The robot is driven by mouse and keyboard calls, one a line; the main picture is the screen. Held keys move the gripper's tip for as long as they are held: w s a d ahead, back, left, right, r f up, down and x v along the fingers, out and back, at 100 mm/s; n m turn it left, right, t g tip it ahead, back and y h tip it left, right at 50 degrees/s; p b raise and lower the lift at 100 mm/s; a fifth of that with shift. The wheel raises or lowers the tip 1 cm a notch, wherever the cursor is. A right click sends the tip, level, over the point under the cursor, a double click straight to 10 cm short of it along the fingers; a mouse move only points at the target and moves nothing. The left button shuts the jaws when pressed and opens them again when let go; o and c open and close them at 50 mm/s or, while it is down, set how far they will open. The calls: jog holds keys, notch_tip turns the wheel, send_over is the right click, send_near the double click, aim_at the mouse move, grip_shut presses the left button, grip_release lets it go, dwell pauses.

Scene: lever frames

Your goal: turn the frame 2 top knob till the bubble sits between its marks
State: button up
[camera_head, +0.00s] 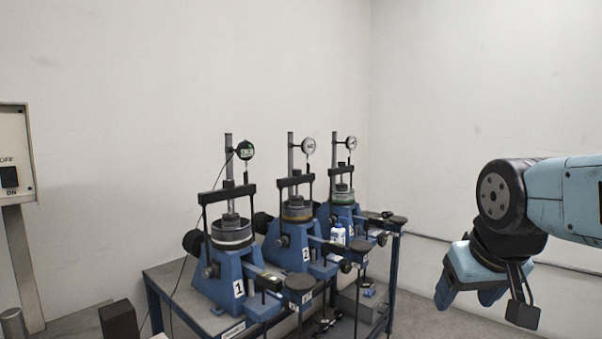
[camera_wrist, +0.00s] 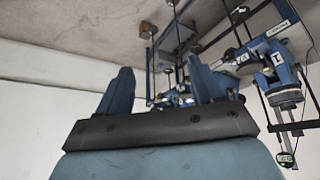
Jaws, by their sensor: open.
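Frame 2 (camera_head: 284,246) is the middle of three blue lever frames on the bench in the head view, marked with a white 2 plate. It carries a dark yoke, a pot with a yellowish ring, and a round dial on a post. Knobs show on it, but its bubble and marks are too small to make out. My gripper (camera_head: 467,290) is right of the bench, apart from every frame, pointing downward. In the wrist view my gripper (camera_wrist: 160,70) has its two fingers spread with nothing held; the frames show tilted behind and right of them.
Frame 1 (camera_head: 213,268) stands nearest, with frame 3 (camera_head: 343,212) behind frame 2. Lever arms with round dark pans jut right over the bench edge. A switch panel (camera_head: 17,150) is at left. Open space lies between bench and gripper.

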jog(key=w+a+f+n+y, duration=0.15)
jog(key=w+a+n, duration=0.25)
jog(key=w+a, duration=0.8)
jog(key=w+a+f+n+t+y, duration=0.1)
jog(key=w+a+n+y, duration=0.2)
jog(key=w+a, duration=0.8)
jog(key=w+a+f+n+y, duration=0.1)
jog(key=w+a+n+y, duration=0.4)
jog(key=w, duration=1.3)
jog(key=m+t+y, duration=0.3)
jog(key=m+t, duration=0.1)
jog(key=t, duration=0.3)
send_near(300, 171)
jog(key=x, duration=1)
jog(key=shift+w+a, duration=0.2)
jog(key=shift+w, duration=0.05)
jog(key=shift+c, duration=0.3)
